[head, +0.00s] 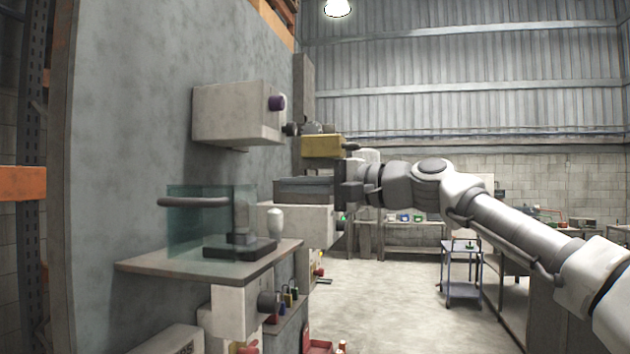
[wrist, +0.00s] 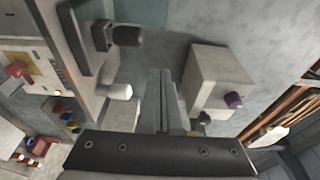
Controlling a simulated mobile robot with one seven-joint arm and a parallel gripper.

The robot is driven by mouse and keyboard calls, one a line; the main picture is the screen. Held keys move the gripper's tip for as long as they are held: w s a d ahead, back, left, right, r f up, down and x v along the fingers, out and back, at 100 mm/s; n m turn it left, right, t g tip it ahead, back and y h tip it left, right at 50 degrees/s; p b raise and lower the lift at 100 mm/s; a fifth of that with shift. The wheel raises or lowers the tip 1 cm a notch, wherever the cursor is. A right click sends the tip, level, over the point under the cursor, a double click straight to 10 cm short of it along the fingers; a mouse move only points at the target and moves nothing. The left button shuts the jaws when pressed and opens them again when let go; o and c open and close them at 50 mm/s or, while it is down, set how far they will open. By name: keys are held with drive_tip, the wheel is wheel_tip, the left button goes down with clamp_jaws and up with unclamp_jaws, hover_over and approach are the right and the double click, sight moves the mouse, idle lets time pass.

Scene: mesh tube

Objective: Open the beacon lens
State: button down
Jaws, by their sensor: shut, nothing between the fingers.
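A clear teal box-like cover (head: 185,228) with a dark bar handle (head: 195,202) stands on a shelf by the wall; it looks like the beacon lens, but I cannot be sure. A dark stepped block (head: 240,246) shows in and beside it. In the wrist view a teal pane (wrist: 143,12) shows at the top edge, with the dark block (wrist: 97,35) to its left. My gripper (head: 280,190) is shut and empty, level and pointing left, to the right of the cover and apart from it. Its fingers (wrist: 160,85) lie together in the wrist view.
A grey box with a purple knob (head: 277,102) juts from the wall above; it also shows in the wrist view (wrist: 215,75). A yellow box (head: 321,146) is behind my gripper. A white knob (head: 275,219) stands near the shelf (head: 150,263). Open floor (head: 385,300) lies right.

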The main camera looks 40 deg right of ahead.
drive_tip(key=shift+w+a+p, duration=0.1)
drive_tip(key=shift+a+p, duration=0.3)
drive_tip(key=shift+a, duration=1.75)
